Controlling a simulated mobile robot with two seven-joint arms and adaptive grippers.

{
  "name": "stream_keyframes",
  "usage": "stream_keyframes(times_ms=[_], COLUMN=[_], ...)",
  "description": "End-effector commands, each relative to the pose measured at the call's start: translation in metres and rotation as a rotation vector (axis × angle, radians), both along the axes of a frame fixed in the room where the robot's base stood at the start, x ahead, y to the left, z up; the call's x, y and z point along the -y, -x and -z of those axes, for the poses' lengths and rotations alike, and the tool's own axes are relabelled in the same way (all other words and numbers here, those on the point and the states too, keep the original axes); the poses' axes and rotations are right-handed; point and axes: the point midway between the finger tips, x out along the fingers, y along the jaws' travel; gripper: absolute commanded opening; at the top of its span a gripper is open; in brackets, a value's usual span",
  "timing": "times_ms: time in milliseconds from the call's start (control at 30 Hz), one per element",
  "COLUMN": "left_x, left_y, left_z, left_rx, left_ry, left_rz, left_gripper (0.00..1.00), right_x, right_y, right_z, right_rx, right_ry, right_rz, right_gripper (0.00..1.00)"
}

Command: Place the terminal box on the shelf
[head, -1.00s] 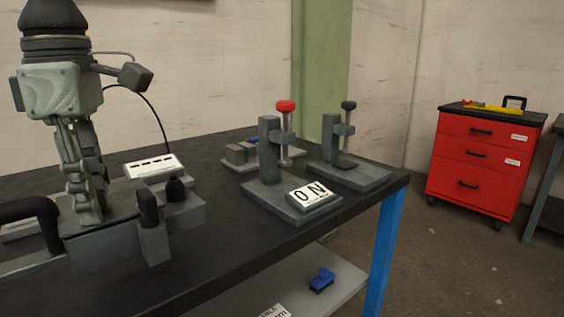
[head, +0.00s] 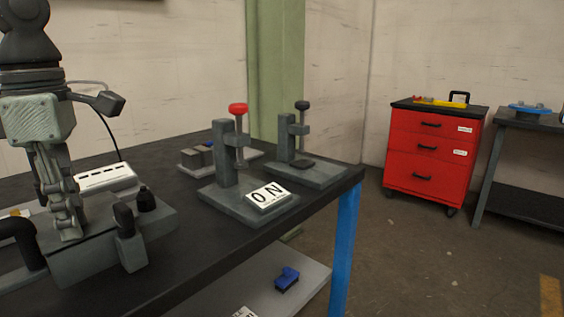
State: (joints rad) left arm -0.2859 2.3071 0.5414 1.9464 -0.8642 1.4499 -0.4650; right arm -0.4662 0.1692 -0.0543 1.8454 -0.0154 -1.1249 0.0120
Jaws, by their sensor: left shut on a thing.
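The terminal box (head: 85,262) is a dark grey box with black round fittings on its right side and a thick black curved piece at its left. It shows at the lower left of the head view, over the dark bench top. My left gripper (head: 68,232) points down and is shut on it from above; its fingertips hide the exact contact. I cannot tell whether the box touches the bench top. A light grey shelf (head: 250,285) lies under the bench. It carries a blue object (head: 287,279) and a white label (head: 244,312). My right gripper is not in view.
The bench top (head: 215,232) holds a red-knobbed press (head: 227,155) with an ON plate (head: 268,196), a black-knobbed press (head: 287,140) and a white slotted box (head: 105,177). A blue leg (head: 343,250) stands at the bench corner. A red cabinet (head: 428,155) stands beyond open floor.

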Motion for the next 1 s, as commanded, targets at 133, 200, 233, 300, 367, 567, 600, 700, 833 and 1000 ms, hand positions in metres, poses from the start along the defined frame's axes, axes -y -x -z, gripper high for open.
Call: stream_keyframes(times_ms=[133,200,233,300,367,567,600,700,833,1000], left_x=[0.000,0.000,0.000,0.000,0.000,0.000,0.000,0.000,-0.004,-0.016], left_y=[-0.001,-0.001,-0.001,-0.001,-0.001,-0.001,-0.001,0.000,0.001,0.007], left_z=[-0.024,-0.032,-0.034,-0.037,-0.039,-0.039,-0.039,-0.039,-0.039,-0.037], left_rx=[0.007,0.008,0.008,0.006,0.005,0.005,0.005,0.005,0.006,0.008], left_ry=[0.000,0.000,0.000,0.000,0.001,0.001,0.001,0.001,0.000,0.002], left_rz=[0.000,0.000,0.000,0.001,0.002,0.002,0.002,0.001,0.001,-0.001], left_gripper=[0.00,0.00,0.00,0.00,0.00,0.00,0.00,0.00,0.00,0.00], right_x=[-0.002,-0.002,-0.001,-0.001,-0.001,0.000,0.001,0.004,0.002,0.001], right_y=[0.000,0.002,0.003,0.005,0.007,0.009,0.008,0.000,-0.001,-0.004], right_z=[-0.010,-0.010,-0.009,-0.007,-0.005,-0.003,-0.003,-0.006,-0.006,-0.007], right_rx=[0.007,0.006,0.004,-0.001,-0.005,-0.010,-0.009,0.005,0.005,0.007], right_ry=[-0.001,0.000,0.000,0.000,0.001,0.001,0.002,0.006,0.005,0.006], right_rz=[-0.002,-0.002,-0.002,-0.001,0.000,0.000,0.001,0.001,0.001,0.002], right_gripper=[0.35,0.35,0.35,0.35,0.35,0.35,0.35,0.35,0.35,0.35])
